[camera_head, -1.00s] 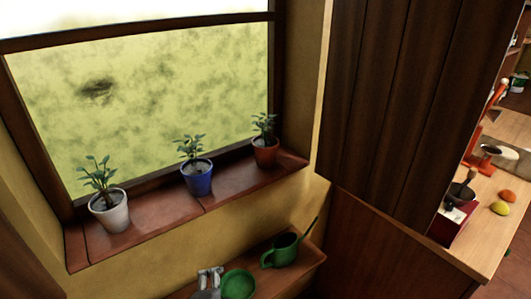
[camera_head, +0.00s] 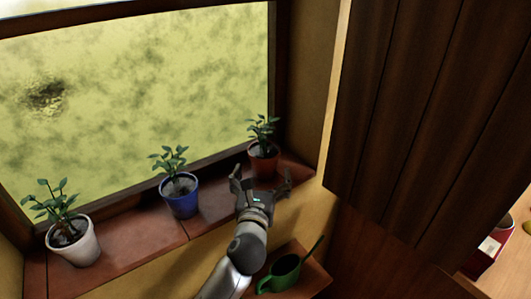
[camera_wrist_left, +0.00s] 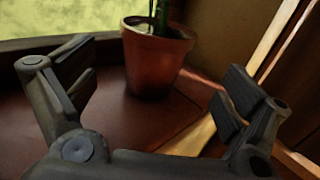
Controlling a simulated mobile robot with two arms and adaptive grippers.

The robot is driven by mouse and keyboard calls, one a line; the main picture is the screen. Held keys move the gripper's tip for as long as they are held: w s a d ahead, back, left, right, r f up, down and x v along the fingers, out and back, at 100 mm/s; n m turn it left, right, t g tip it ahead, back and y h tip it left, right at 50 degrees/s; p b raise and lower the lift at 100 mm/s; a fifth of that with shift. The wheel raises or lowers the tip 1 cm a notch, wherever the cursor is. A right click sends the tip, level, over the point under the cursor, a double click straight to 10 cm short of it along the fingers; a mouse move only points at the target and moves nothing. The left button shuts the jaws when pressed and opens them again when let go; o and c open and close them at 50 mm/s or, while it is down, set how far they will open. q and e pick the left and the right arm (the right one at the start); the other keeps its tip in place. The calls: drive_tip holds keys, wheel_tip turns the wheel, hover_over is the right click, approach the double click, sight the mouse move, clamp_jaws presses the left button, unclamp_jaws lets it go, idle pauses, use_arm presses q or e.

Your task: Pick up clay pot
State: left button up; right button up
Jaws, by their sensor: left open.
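The clay pot (camera_head: 263,164) is reddish-brown and holds a leafy green plant. It stands upright at the right end of the brown window sill. My left gripper (camera_head: 262,180) is in front of it, near the sill edge, with its fingers spread and nothing between them. In the left wrist view the clay pot (camera_wrist_left: 155,62) is ahead, beyond and between the two open fingers of my left gripper (camera_wrist_left: 155,95), and apart from them. The plant's top is cut off in that view. My right gripper is not in view.
A blue pot (camera_head: 181,200) and a white pot (camera_head: 76,245), each with a plant, stand farther left on the sill (camera_head: 130,233). A green watering can (camera_head: 283,275) sits on a lower shelf. A dark wooden panel (camera_head: 425,110) stands to the right. A window is behind the pots.

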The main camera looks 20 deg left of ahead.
sight(264, 156)
use_arm(q)
drive_tip(key=shift+w+d+r, duration=0.2)
drive_tip(key=shift+w+r, duration=0.1)
drive_tip(key=shift+r, duration=0.35)
drive_tip(key=shift+w+a+f, duration=0.2)
drive_tip(key=shift+w+a, duration=0.1)
drive_tip(key=shift+w, duration=0.45)
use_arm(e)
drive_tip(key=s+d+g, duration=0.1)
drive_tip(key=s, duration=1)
use_arm(q)
drive_tip(key=w, duration=0.1)
drive_tip(key=w+a+p, duration=0.1)
drive_tip(key=w, duration=0.2)
drive_tip(key=shift+w+a+f, duration=0.2)
drive_tip(key=shift+w+f, duration=0.15)
drive_tip(key=shift+f, duration=0.05)
drive_tip(key=shift+w+f, duration=0.1)
drive_tip(key=shift+w, duration=0.25)
drive_tip(key=shift+w+a, duration=0.1)
drive_tip(key=shift+w, duration=0.05)
drive_tip(key=shift+c, duration=0.7)
drive_tip(key=c, duration=1.2)
drive_tip(key=shift+c, duration=0.4)
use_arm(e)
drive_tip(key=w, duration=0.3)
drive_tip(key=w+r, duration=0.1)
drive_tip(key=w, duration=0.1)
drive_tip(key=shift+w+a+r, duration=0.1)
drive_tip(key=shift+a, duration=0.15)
